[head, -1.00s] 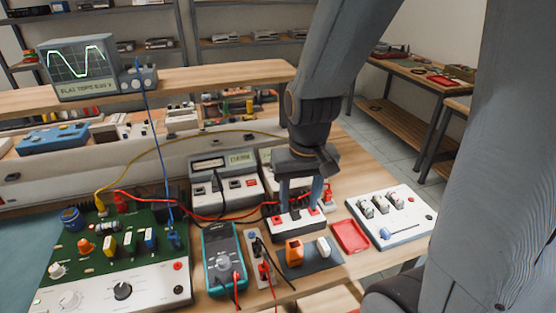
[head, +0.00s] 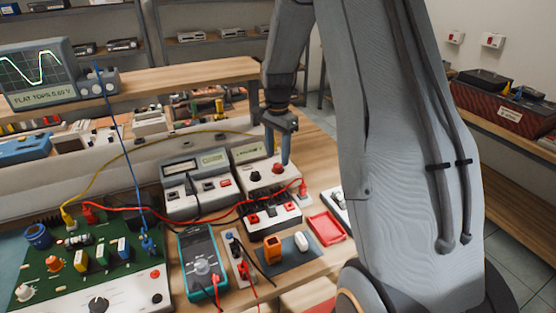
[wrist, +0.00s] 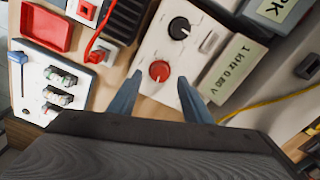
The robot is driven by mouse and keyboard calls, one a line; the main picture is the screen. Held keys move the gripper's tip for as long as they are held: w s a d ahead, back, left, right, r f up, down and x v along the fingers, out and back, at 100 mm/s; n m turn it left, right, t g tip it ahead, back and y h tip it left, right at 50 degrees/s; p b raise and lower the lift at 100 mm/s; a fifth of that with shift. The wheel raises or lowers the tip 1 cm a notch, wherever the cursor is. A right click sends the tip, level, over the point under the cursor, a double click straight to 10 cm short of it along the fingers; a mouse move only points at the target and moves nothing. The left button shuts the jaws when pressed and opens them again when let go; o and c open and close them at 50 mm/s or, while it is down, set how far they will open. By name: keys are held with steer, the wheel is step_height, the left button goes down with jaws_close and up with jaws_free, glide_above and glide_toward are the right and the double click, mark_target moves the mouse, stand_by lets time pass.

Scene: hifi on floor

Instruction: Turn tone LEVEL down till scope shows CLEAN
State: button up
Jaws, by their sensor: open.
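The scope (head: 40,72) stands on the raised shelf at the left in the head view. Its screen shows a wave with the words FLAT TOPS and a voltage that looks like 0.60 V. The tone box (wrist: 198,45) is white, with a red knob (wrist: 159,71), a black knob (wrist: 180,28) and a label (wrist: 232,66) reading about 1 kHz 0.85 V. My gripper (wrist: 160,84) is open, its two blue fingers on either side of the red knob. I cannot tell whether they touch it. In the head view my gripper (head: 278,155) is over the tone box, partly hiding it.
A grey meter box (head: 196,183) stands left of the tone box. A black-and-white box with red terminals (head: 270,213), a red tray (head: 325,227) and a teal multimeter (head: 202,262) are in front. Red and yellow cables cross the bench.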

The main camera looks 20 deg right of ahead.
mark_target(277, 165)
steer(key=shift+f+p, duration=0.35)
steer(key=shift+f, duration=1.35)
steer(key=c, duration=1.1)
steer(key=shift+o, duration=0.2)
steer(key=shift+n, duration=0.3)
